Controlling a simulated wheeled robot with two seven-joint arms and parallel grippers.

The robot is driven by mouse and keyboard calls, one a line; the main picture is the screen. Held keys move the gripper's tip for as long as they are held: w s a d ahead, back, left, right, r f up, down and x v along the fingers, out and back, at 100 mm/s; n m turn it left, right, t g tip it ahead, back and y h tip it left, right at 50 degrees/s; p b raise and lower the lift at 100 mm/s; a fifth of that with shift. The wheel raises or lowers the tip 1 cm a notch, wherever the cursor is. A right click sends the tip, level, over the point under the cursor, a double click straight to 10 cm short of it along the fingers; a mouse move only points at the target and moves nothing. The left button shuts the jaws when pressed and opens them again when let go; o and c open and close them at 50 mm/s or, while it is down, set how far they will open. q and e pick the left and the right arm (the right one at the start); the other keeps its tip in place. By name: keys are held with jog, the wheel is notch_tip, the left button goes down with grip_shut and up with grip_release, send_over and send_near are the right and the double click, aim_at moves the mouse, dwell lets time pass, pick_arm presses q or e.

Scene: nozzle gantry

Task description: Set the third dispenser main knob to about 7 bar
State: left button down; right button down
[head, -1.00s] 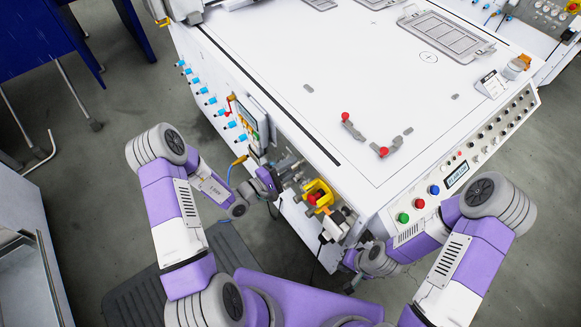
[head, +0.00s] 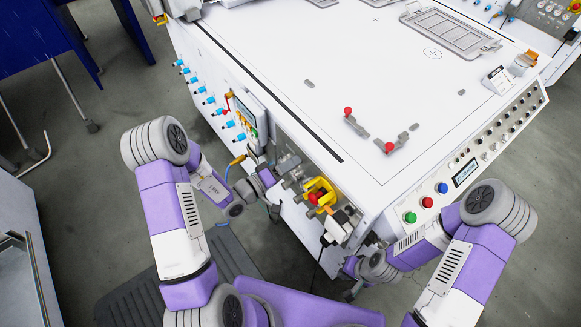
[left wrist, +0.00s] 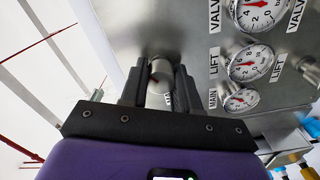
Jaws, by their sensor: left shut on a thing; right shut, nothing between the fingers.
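In the left wrist view, my left gripper (left wrist: 160,88) is shut on a pale cylindrical knob (left wrist: 161,75) on a grey metal panel (left wrist: 190,45). A small label beside the knob is partly hidden by a finger. Round gauges with red needles sit to the right: the MAIN gauge (left wrist: 241,100) is lowest, with a LIFT gauge (left wrist: 250,63) above it. The MAIN needle is too small to read exactly. In the head view, my left gripper (head: 272,180) is at the side of the white machine. My right gripper (head: 355,272) is low beside the machine's front corner, its fingers barely visible.
The white machine (head: 330,85) fills the middle. A yellow guarded red button (head: 320,192) is close to the right of my left gripper. Blue fittings (head: 210,100) line the machine's side. Open floor lies left.

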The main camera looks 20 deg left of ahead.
pick_arm(q)
jog(key=shift+a+m+b, duration=0.15)
jog(key=shift+m+b, duration=0.15)
jog(key=shift+m, duration=0.1)
dwell(0.3)
jog(key=c, duration=0.8)
grip_release()
jog(key=p+v, duration=0.1)
jog(key=v, duration=0.6)
jog(key=shift+s+a, duration=0.15)
jog(key=shift+s, duration=0.05)
